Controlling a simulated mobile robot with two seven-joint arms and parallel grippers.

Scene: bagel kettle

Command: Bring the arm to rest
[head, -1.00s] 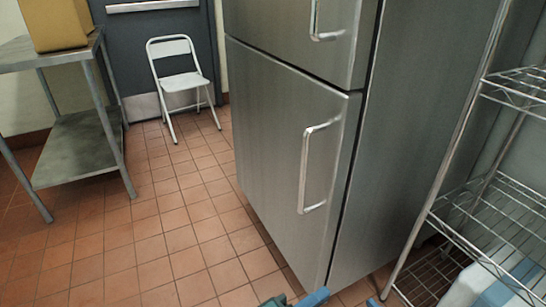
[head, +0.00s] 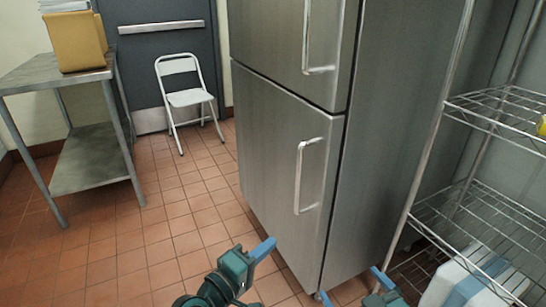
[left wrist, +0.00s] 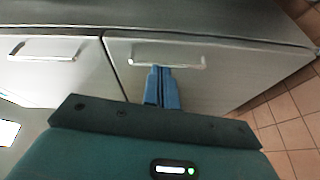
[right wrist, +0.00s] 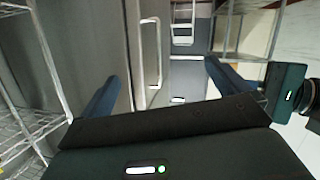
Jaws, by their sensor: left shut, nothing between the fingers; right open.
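My left gripper (head: 262,250) is low in the middle of the head view, in front of the steel fridge (head: 285,150). In the left wrist view its blue fingers (left wrist: 162,88) are together with nothing between them, and the lower door handle (left wrist: 165,62) shows beyond their tips. My right gripper (head: 350,285) is at the bottom edge of the head view, right of the left one. In the right wrist view its fingers (right wrist: 155,80) are wide apart and empty. Both fridge doors are shut. Neither gripper visibly touches the fridge.
A wire shelf rack (head: 490,205) stands close on the right, with a white and blue box (head: 465,285) low down. A steel table (head: 50,75) with a cardboard box (head: 75,40) is at left. A white folding chair (head: 187,95) stands by the dark door (head: 160,60). The tiled floor between is clear.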

